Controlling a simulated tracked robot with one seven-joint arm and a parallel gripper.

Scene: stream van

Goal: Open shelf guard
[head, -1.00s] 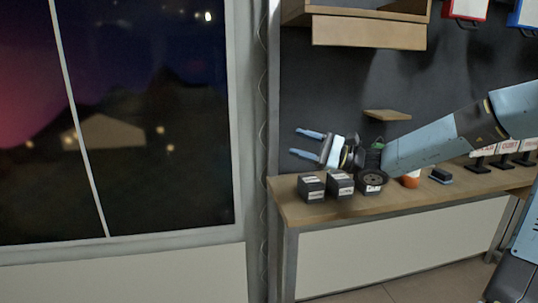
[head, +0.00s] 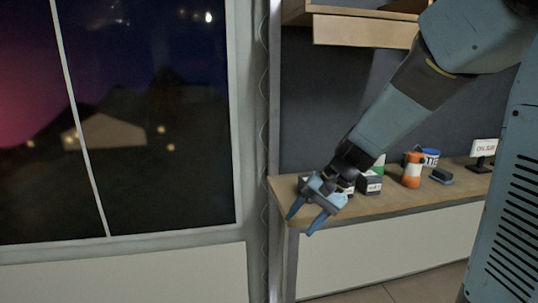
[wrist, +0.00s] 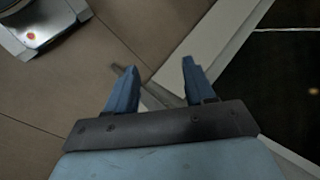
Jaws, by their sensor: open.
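The likely shelf guard is a plain wooden front board (head: 362,31) on the upper wall shelf (head: 297,12) in the head view. My arm covers its right end, and I cannot tell whether it is latched. My gripper (head: 301,223) is open and empty, pointing down and left at the left front corner of the counter, well below the board. In the wrist view my gripper (wrist: 160,66) also shows open, with nothing between the fingers. The guard is not in the wrist view.
The wooden counter (head: 400,203) holds dark boxes (head: 369,183), partly hidden by my gripper, an orange and white bottle (head: 412,170), a blue tin (head: 431,157) and a small sign (head: 485,148). A window (head: 150,120) is at left. The wrist view shows tan floor (wrist: 60,90).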

